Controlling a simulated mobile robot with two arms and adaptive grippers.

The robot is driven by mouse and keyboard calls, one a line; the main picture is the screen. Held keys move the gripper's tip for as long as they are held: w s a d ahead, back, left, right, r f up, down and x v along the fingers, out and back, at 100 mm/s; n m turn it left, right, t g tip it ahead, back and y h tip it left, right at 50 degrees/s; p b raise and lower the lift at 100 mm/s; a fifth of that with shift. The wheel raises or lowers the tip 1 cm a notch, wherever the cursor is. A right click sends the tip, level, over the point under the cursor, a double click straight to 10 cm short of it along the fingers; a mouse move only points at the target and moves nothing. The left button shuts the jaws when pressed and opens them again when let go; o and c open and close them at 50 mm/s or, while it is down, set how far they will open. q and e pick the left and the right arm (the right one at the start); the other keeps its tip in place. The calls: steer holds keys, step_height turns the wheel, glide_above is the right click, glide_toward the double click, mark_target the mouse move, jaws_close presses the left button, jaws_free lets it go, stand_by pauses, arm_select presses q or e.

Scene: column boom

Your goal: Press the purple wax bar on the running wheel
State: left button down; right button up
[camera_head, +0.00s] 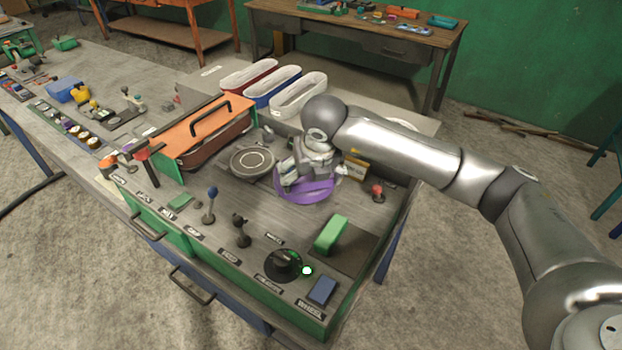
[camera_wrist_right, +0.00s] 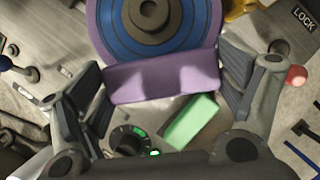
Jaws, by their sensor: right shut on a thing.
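My right gripper (camera_head: 310,178) is shut on the purple wax bar (camera_wrist_right: 162,82), which lies across between its two fingers in the right wrist view. The wheel (camera_wrist_right: 150,42) shows just beyond the bar, with a blue face, a purple outer band and a dark hub. The bar's far edge meets the wheel's rim in that view; I cannot tell how firmly they touch. In the head view my gripper covers most of the wheel, and purple (camera_head: 305,192) shows beneath it. My left gripper is not in view.
The bench front carries a black knob (camera_head: 283,264) beside a lit green lamp (camera_head: 307,270), a blue switch (camera_head: 322,290) and levers. A green block (camera_head: 331,235) stands on a dark pad. A round plate (camera_head: 252,162), an orange-lidded box (camera_head: 203,134) and three long bins (camera_head: 272,87) lie left and behind.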

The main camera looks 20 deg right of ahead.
steer(key=shift+r+p, duration=1.1)
steer(key=shift+r, duration=2.1)
